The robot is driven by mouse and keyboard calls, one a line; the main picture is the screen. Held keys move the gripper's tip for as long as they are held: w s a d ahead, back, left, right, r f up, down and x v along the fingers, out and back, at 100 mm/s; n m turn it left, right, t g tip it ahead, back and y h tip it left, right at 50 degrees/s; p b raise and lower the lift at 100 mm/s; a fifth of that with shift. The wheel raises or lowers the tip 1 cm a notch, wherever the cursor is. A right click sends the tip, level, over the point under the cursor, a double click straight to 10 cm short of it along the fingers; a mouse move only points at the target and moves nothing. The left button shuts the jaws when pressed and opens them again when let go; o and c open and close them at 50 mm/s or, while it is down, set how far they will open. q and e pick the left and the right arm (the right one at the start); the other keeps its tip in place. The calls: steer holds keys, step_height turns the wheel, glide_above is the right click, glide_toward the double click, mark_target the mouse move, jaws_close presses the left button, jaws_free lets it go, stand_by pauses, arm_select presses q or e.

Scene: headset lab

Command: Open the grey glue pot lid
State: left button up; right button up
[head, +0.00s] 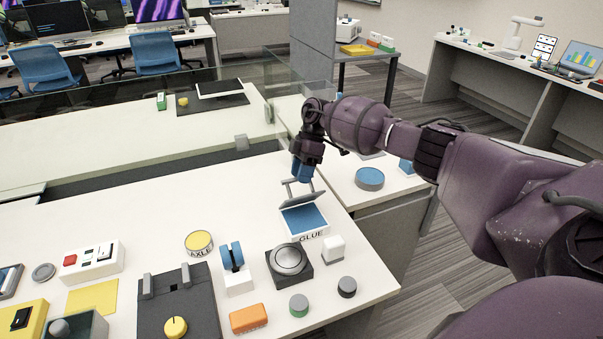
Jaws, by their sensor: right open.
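The glue pot (312,237) is a low white box with a "GLUE" label on its front, near the right part of the white table. Its blue inside shows. Its grey lid (304,199) is raised at the back edge and tilted up, with a bar handle on it. My right gripper (302,172), with blue fingers, is open just above and behind the lid, close to the handle. I cannot tell whether the fingers touch it. My left gripper is not in view.
A blue rocker on a white base (238,281) and a yellow "AXLE" pot (199,242) are to the left. The table behind the AXLE pot is clear.

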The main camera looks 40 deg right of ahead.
steer(key=v, duration=1)
steer(key=shift+r, duration=0.35)
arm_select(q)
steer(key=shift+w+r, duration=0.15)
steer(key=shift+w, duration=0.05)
arm_select(e)
steer(key=shift+d, duration=0.1)
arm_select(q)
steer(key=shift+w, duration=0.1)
arm_select(e)
steer(key=shift+s+f, duration=0.1)
